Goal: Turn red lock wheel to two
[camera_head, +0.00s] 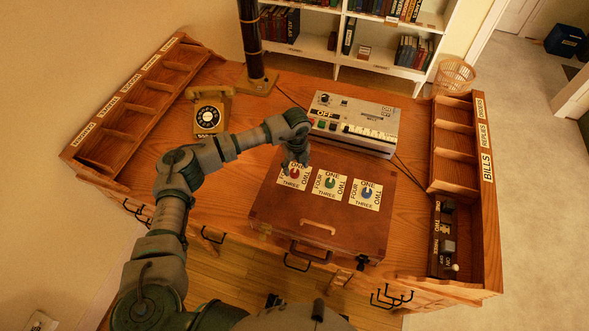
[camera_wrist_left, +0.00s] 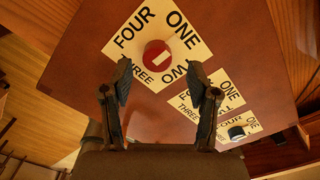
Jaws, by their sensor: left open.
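The red lock wheel (camera_head: 293,172) is the leftmost of three wheels on the lid of a brown wooden case (camera_head: 270,208). In the left wrist view the red wheel (camera_wrist_left: 157,55) has a white bar and sits on a cream plate (camera_wrist_left: 120,47) reading ONE, TWO, THREE, FOUR. The bar slants up to the right; I cannot tell which number it marks. My left gripper (camera_head: 296,160) is above the red wheel. In the left wrist view its two fingers (camera_wrist_left: 160,80) are apart and empty, just short of the wheel. My right gripper is not in view.
A green wheel (camera_head: 330,183) and a blue wheel (camera_head: 367,193) are to the right on the lid. A grey device (camera_head: 352,122) stands behind the case, a dial telephone (camera_head: 208,115) at back left. Wooden pigeonhole racks line both desk sides.

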